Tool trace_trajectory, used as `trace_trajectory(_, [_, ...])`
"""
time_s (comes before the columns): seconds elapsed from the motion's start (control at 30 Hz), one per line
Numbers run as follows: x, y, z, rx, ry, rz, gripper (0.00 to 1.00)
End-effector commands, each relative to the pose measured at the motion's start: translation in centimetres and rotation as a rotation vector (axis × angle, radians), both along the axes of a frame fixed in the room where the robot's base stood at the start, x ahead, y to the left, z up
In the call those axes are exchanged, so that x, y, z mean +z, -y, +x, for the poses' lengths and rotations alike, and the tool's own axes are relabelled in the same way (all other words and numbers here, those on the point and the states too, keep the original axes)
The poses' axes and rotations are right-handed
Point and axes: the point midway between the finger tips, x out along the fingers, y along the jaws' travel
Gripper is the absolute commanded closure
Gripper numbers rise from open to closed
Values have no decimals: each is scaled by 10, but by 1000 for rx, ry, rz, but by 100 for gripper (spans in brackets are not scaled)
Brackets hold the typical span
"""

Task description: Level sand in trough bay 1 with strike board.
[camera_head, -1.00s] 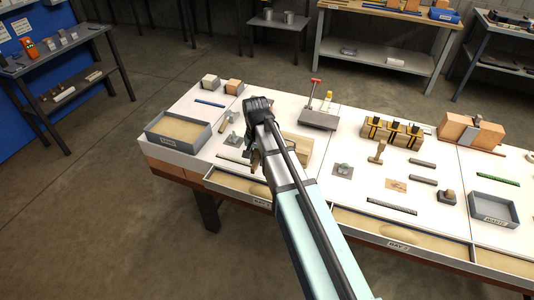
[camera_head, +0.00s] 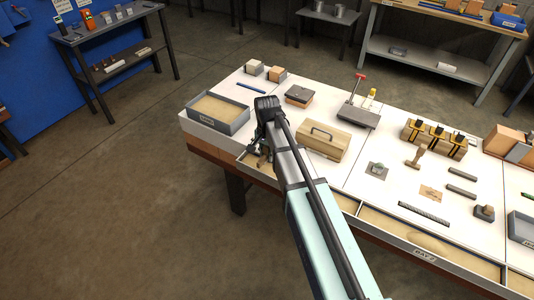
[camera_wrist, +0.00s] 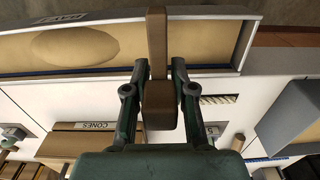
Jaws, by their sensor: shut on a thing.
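My gripper (camera_wrist: 160,85) is shut on the strike board (camera_wrist: 157,45), a brown wooden bar with a thicker block at the fingers. In the wrist view the board reaches across trough bay 1 (camera_wrist: 30,73), near the trough's right end there. Whether it touches the sand is unclear. Pale sand (camera_wrist: 80,45) lies in the trough with a rounded mound left of the board; sand also shows right of it. In the head view my gripper (camera_head: 263,160) is at the table's front left, over the trough's left end (camera_head: 243,157); my arm hides most of that bay.
A grey sand tray (camera_head: 218,112) stands just left of my gripper. A wooden box with a handle (camera_head: 322,140) is to its right, labelled CONES (camera_wrist: 98,126) in the wrist view. Bay 2 (camera_head: 425,245) lies further right along the front edge. Open floor (camera_head: 130,190) is left of the table.

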Motion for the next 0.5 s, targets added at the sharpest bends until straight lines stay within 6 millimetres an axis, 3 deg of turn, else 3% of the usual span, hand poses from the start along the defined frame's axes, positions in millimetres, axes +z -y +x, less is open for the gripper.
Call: trace_trajectory(0.5, [-36,0,0,0,0,0,100])
